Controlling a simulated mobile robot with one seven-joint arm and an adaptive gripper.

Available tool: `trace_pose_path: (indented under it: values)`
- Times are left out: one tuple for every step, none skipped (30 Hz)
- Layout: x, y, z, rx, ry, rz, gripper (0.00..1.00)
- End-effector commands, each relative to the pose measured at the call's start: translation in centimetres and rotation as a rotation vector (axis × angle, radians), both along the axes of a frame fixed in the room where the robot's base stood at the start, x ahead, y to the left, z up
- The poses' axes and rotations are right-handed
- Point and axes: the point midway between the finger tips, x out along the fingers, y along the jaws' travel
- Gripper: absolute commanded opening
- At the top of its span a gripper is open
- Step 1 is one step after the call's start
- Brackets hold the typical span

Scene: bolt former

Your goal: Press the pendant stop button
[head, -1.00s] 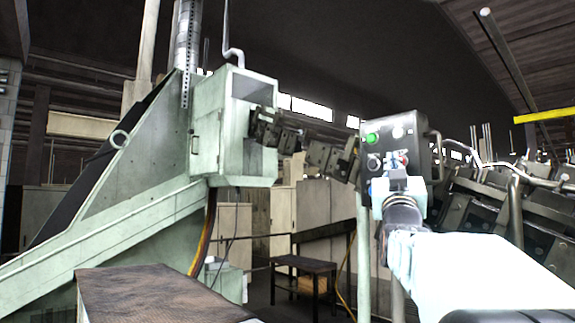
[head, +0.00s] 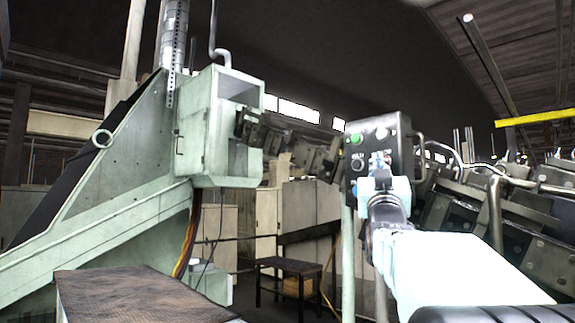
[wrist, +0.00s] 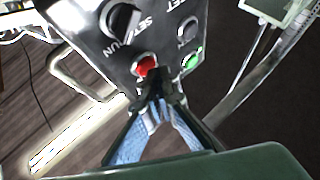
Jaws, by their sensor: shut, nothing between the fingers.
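The pendant (head: 357,188) is a dark control box on a pale post, right of centre in the head view. My gripper (head: 380,160) is in front of its lower face and hides part of it. In the wrist view the pendant panel (wrist: 98,50) fills the upper middle. A red button (wrist: 147,66) sits on it, just beyond the tips of my gripper (wrist: 158,90). The fingers are shut and empty. The tips overlap the button's near edge in the picture; I cannot tell whether they touch it.
A green button (wrist: 192,60) and a black SET/RUN knob (wrist: 122,18) sit close to the red button. A bent handle (wrist: 62,68) sticks out from the pendant's side. A pale green machine (head: 130,190) stands left, and dark machinery (head: 465,205) lies behind the pendant.

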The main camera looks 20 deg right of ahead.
Motion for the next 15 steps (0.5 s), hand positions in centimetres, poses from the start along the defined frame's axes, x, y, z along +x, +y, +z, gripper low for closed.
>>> trace_pose_path:
  values:
    - [0.02, -0.07, -0.03, 0.0, 0.0, 0.0, 0.0]
    - [0.04, -0.09, -0.04, 0.0, 0.0, 0.0, 0.0]
    - [0.06, -0.14, -0.04, 0.0, 0.0, 0.0, 0.0]
    - [0.07, -0.17, -0.05, 0.0, 0.0, 0.0, 0.0]
    - [0.09, -0.2, -0.04, 0.0, 0.0, 0.0, 0.0]
    - [0.11, -0.26, -0.05, 0.0, 0.0, 0.0, 0.0]
    - [0.12, -0.29, -0.04, -0.001, 0.0, -0.001, 0.0]
    - [0.13, -0.33, -0.04, -0.001, 0.0, -0.001, 0.0]
    - [0.15, -0.38, -0.03, -0.001, 0.0, -0.001, 0.0]
    - [0.17, -0.4, -0.04, -0.001, 0.0, -0.001, 0.0]
    - [0.18, -0.43, -0.03, -0.001, 0.0, -0.001, 0.0]
    - [0.2, -0.47, -0.03, -0.001, 0.0, -0.001, 0.0]
    - [0.21, -0.51, -0.02, -0.001, 0.0, -0.001, 0.0]
    - [0.22, -0.54, -0.02, -0.001, 0.0, -0.001, 0.0]
    - [0.24, -0.59, -0.01, -0.001, 0.0, -0.001, 0.0]
